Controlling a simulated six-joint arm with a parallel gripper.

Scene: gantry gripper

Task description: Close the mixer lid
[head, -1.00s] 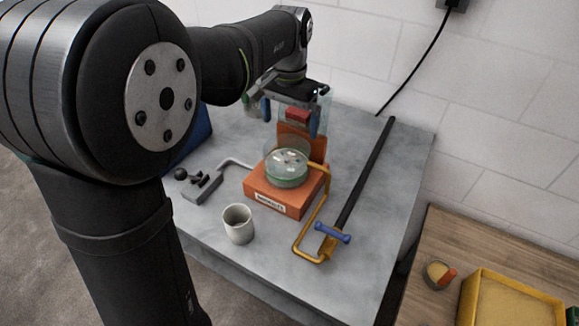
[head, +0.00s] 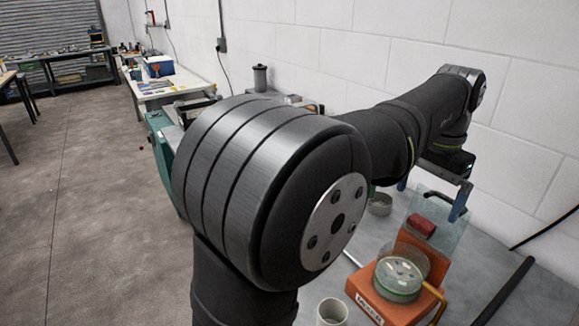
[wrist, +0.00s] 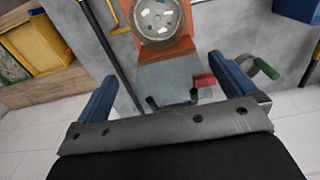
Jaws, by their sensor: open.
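The mixer has an orange base (head: 370,297) with a round clear bowl (head: 399,280) on it. Its clear, plate-like lid (head: 446,232) stands raised at the back, with a red block (head: 421,224) on it. My gripper (head: 430,200) is open and empty, its two blue fingers close to the raised lid's top. Contact cannot be told. In the wrist view, the lid (wrist: 165,80) lies between the fingers of my gripper (wrist: 162,70), with the red block (wrist: 204,80) near the right finger. The bowl (wrist: 157,17) shows beyond.
A white mug (head: 332,313) stands in front of the mixer. A yellow bent tube (head: 437,303) and a long black bar (head: 505,290) lie to its right. A grey round container (head: 380,206) stands behind, left of the lid. The wall is close behind my arm.

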